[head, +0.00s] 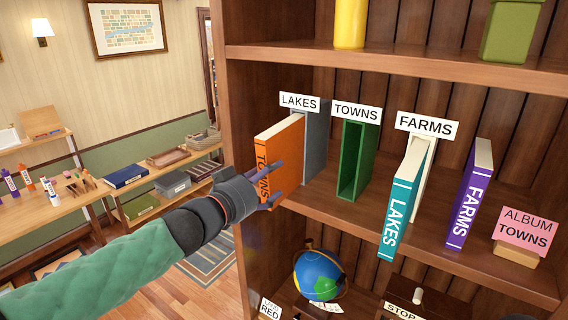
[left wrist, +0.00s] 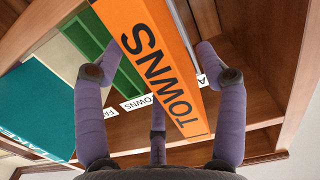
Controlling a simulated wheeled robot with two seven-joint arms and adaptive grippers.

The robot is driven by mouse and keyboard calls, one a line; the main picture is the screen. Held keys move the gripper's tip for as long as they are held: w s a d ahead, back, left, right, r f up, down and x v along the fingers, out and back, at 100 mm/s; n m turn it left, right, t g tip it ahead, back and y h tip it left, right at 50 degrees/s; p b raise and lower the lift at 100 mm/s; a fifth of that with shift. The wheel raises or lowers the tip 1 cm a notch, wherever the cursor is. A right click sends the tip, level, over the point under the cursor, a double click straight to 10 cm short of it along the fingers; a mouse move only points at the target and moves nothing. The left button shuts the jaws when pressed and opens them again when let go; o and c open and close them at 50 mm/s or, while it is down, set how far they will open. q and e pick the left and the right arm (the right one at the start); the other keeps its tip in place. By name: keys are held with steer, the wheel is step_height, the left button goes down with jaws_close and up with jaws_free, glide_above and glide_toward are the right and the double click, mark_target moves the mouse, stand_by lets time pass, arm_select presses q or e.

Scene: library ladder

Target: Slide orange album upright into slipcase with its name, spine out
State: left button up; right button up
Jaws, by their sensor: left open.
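The orange album (head: 278,158), marked TOWNS on its spine, stands upright at the shelf's left, spine outward. It overlaps the grey slipcase (head: 314,145) under the LAKES sign (head: 300,102); I cannot tell whether it is partly inside. The green slipcase (head: 357,160) under the TOWNS sign (head: 356,112) looks empty, its open side facing out. My left gripper (head: 276,184) is open at the orange spine. In the left wrist view the orange album (left wrist: 155,65) lies between its spread fingers, with gaps visible at both sides. My right gripper is not in view.
A teal LAKES album (head: 402,195) protrudes at the pale slipcase under the FARMS sign (head: 427,125). A purple FARMS album (head: 468,195) stands right of it. A pink ALBUM TOWNS card (head: 526,230) is at far right. The cabinet's left side panel (head: 225,100) is close to my arm.

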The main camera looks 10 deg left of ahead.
mark_target(283, 170)
arm_select(q)
steer(key=shift+f+b+x, duration=0.2)
steer(key=shift+b+x, duration=0.3)
steer(key=shift+x, duration=2.65)
steer(key=shift+s, duration=0.1)
steer(key=c, duration=1.3)
steer(key=shift+r, duration=0.1)
jaws_close()
